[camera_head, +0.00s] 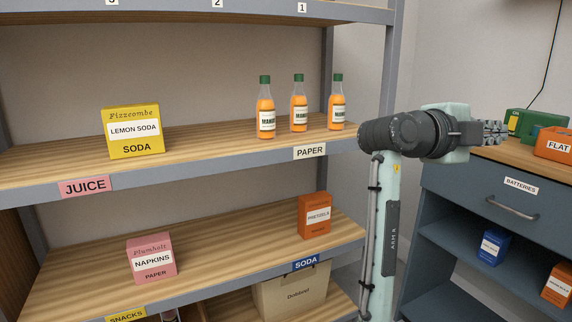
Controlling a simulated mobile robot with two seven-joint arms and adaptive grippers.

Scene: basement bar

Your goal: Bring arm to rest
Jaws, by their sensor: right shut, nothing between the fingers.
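My right arm (385,215) rises at the right of the shelf, and its wrist bends over to the right. My right gripper (494,131) points right, above the near edge of the dark workbench top (490,150). Its fingers are shut and hold nothing. The gripper is close to a green box behind it; I cannot tell whether they touch. My left gripper is not in view.
The shelf's upper board (225,157) holds a yellow lemon soda box (133,130) and three orange bottles (299,105). Below stand a pink napkins box (151,258) and an orange pretzels box (314,216). A green box (528,122) and orange box (553,146) sit on the bench.

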